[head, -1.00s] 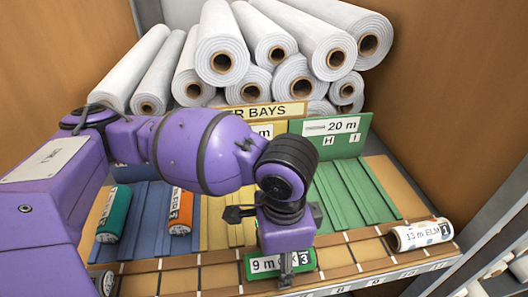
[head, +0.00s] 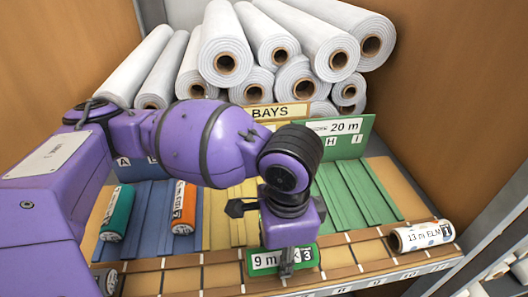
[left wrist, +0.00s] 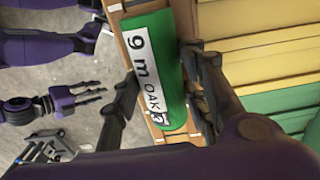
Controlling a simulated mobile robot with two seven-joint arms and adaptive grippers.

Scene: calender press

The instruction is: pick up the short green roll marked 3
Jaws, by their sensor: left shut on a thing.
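The short green roll (head: 263,263) has a white label reading 9 m and a 3 at its right end. It is at the front ledge, below the yellow and green bays. My left gripper (head: 286,262) is shut on it from above, nearer its right end. In the left wrist view the green roll (left wrist: 160,55) lies between the two dark fingers (left wrist: 164,92), and its label reads 9 m OAK 3. I cannot tell whether it still touches the ledge. What looks like my right gripper (left wrist: 85,98) shows small in the left wrist view, over the floor, away from the roll.
A white roll marked 13 m ELM (head: 422,236) lies at the right of the ledge (head: 370,253). A teal roll (head: 117,214) and an orange roll (head: 184,207) lie in the blue bays. Large white rolls (head: 227,55) are stacked behind. A 20 m sign (head: 340,128) stands upright behind the green bays.

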